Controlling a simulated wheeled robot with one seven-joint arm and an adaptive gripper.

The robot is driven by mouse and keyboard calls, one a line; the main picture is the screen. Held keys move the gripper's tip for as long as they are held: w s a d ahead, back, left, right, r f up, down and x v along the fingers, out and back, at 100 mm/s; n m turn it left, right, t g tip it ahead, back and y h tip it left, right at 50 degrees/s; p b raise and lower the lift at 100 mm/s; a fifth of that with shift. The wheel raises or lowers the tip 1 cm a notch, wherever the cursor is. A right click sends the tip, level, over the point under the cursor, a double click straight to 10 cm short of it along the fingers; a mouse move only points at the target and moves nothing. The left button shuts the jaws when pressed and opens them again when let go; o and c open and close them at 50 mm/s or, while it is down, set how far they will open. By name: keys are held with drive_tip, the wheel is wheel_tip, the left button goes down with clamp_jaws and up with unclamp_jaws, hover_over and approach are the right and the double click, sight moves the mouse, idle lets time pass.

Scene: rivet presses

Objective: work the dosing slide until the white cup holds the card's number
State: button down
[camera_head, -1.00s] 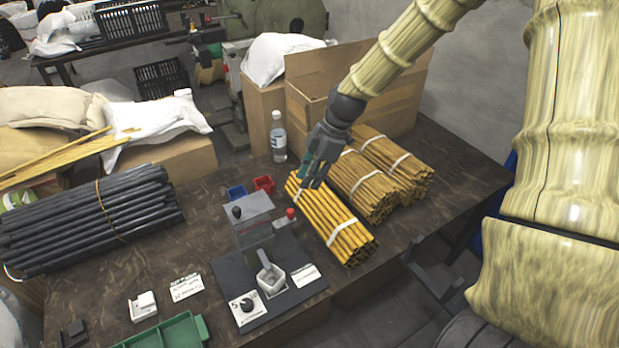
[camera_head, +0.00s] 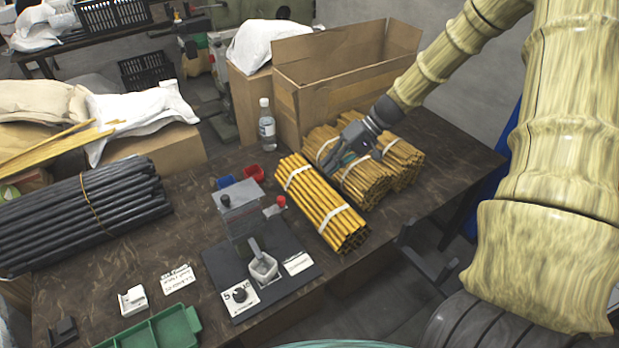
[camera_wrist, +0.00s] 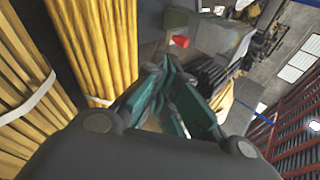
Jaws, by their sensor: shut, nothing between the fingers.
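The dosing device stands on a dark base plate (camera_head: 215,272) on the table, with a grey box-like hopper (camera_head: 238,207) at its back. A red knob (camera_head: 281,201) sits at the hopper's right side. The white cup (camera_head: 263,268) stands under a sloping grey chute (camera_head: 255,248); its contents cannot be made out. A card (camera_head: 240,296) with a dark dial and a number, perhaps 5, lies at the front left of the plate. My gripper (camera_head: 332,172) is shut and empty, above the bamboo bundles, right of the device. The wrist view shows its teal fingers (camera_wrist: 172,95) and the red knob (camera_wrist: 180,41) beyond.
Tied bamboo bundles (camera_head: 322,205) lie right of the device, close to my gripper. A water bottle (camera_head: 267,125), blue bin (camera_head: 230,183) and red bin (camera_head: 254,173) stand behind. Black rods (camera_head: 85,215) lie left; a green tray (camera_head: 150,332) is in front.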

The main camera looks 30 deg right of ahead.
sight(279, 197)
drive_tip(key=p+x, duration=0.2)
drive_tip(key=x, duration=0.7)
drive_tip(key=shift+a+f, duration=0.2)
drive_tip(key=shift+a, duration=0.15)
drive_tip(key=shift+w+a+p, duration=0.25)
drive_tip(key=shift+a+p, duration=0.05)
drive_tip(key=shift+a, duration=0.6)
drive_tip(key=shift+w+a+p, duration=0.3)
drive_tip(key=shift+a, duration=0.6)
drive_tip(key=a+b, duration=0.2)
drive_tip(key=a, duration=0.1)
drive_tip(key=shift+a+f, duration=0.15)
drive_tip(key=shift+a, duration=0.1)
drive_tip(key=shift+s+a+r, duration=0.1)
drive_tip(key=shift+a+r, duration=0.1)
drive_tip(key=shift+a, duration=0.2)
drive_tip(key=shift+d, duration=0.1)
